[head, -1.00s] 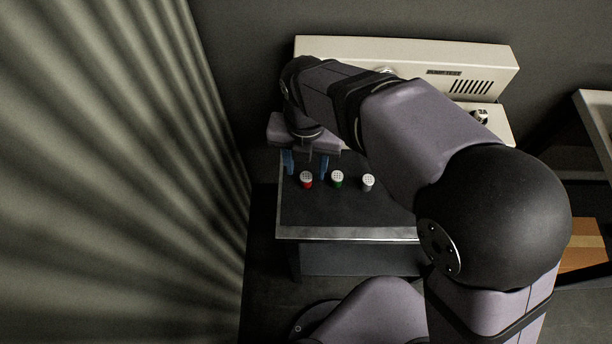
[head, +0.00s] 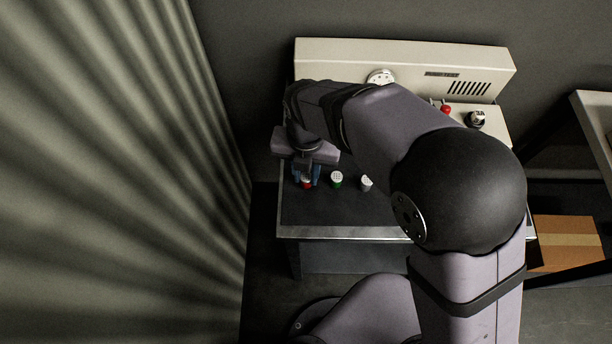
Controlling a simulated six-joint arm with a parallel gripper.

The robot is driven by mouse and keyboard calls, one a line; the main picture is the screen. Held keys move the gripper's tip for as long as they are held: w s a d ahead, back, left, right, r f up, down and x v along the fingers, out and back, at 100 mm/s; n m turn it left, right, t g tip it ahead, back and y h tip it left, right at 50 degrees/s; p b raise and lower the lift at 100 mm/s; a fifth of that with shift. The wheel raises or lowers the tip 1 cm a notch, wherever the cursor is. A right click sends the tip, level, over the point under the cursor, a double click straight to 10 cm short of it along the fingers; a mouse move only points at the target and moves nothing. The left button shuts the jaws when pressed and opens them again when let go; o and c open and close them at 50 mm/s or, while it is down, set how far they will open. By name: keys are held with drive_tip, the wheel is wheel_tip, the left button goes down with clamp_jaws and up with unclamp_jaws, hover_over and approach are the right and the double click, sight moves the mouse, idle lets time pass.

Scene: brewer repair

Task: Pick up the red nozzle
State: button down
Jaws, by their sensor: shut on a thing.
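The red nozzle (head: 307,184) stands near the left end of the dark table top in the head view, with its pale dotted cap partly hidden by the gripper. My gripper (head: 306,178) is down at it, with one blue finger on each side, shut on the red nozzle. Whether the nozzle is lifted off the surface cannot be told from this angle.
A green nozzle (head: 337,180) stands close to the right of the red one, and a grey one (head: 366,184) beyond it. The cream brewer (head: 410,62) stands behind, with a red knob (head: 446,110). The table front (head: 345,215) is clear.

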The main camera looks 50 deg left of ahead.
sight(306, 176)
wheel_tip(306, 176, up, 12)
drive_tip(key=w, duration=0.1)
drive_tip(key=w+a+f+m+p, duration=0.1)
drive_tip(key=w+p, duration=0.2)
drive_tip(key=p, duration=0.1)
drive_tip(key=w+a+f+m+p, duration=0.1)
drive_tip(key=w+a+f+p, duration=0.1)
drive_tip(key=w+p, duration=0.2)
drive_tip(key=w+a+f+m+p, duration=0.1)
drive_tip(key=w+a+p, duration=0.1)
drive_tip(key=w+p, duration=0.2)
drive_tip(key=shift+w+a+f+p, duration=0.1)
drive_tip(key=shift+w+f+p, duration=0.2)
drive_tip(key=shift+p, duration=0.7)
drive_tip(key=a+r+m, duration=0.1)
drive_tip(key=w+a+r+m, duration=0.1)
drive_tip(key=a+r+m, duration=0.1)
drive_tip(key=shift+w+a+r, duration=0.25)
drive_tip(key=shift+w+r, duration=0.1)
drive_tip(key=shift+w, duration=0.05)
